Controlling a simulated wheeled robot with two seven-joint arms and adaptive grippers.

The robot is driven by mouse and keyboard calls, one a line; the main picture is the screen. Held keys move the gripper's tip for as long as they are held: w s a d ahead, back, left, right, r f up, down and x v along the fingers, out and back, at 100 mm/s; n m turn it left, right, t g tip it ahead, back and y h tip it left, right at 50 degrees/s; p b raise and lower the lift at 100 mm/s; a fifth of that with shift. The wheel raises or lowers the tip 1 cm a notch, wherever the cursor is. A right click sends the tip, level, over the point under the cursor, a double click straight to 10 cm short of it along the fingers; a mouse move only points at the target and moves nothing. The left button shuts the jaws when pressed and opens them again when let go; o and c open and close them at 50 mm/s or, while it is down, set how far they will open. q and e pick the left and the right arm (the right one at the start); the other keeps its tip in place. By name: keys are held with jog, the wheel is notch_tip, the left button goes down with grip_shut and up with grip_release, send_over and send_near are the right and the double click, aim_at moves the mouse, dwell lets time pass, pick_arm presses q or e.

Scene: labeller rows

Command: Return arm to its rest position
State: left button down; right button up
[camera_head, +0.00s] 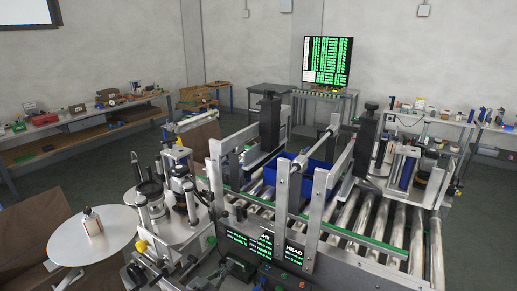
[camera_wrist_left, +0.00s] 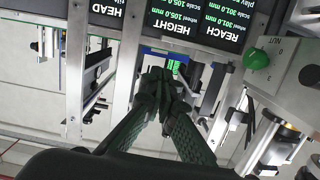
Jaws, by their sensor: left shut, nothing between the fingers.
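My left gripper (camera_head: 243,268) is dark and sits low in the head view, in front of the machine's display panel (camera_head: 265,244). In the left wrist view its ribbed dark fingers (camera_wrist_left: 155,92) are together, with nothing seen between them. The same panel shows upside down there, with HEAD, HEIGHT and REACH readouts (camera_wrist_left: 175,28). A gap shows between the gripper's fingers and the panel in that view, but I cannot tell how wide it is. Most of the left arm is hard to make out. My right gripper is not in view.
A labelling machine with a roller conveyor (camera_head: 400,225) fills the middle and right. A blue crate (camera_head: 320,174) sits between its uprights. A green knob (camera_wrist_left: 256,59) is near the gripper.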

pick_arm(q)
jog(key=s+a+f+n+g+y, duration=0.25)
jog(key=s+a+f, duration=0.35)
jog(key=s+f, duration=0.4)
jog(key=s+a+f+n+g+y, duration=0.1)
jog(key=s+a+f+g+y, duration=0.3)
jog(key=s+f, duration=0.6)
jog(key=s+a+f+n+g+y, duration=0.15)
jog(key=s+a, duration=0.35)
jog(key=s, duration=0.5)
jog(key=s+a+r+n+g, duration=0.15)
jog(key=s+a, duration=0.25)
jog(key=s, duration=0.7)
jog(key=s+a+f+g+y, duration=0.15)
jog(key=s+a, duration=0.35)
jog(key=s, duration=0.5)
jog(key=s+d+f+g, duration=0.1)
jog(key=s+f, duration=0.1)
jog(key=f, duration=1.3)
jog(key=s+d+f, duration=0.1)
jog(key=f, duration=1.4)
jog(key=s+f+m+g, duration=0.1)
jog(key=s+f, duration=1.5)
jog(key=s, duration=0.4)
jog(key=shift+a+g+h, duration=0.15)
jog(key=shift+g+h, duration=0.15)
jog(key=shift+h, duration=0.15)
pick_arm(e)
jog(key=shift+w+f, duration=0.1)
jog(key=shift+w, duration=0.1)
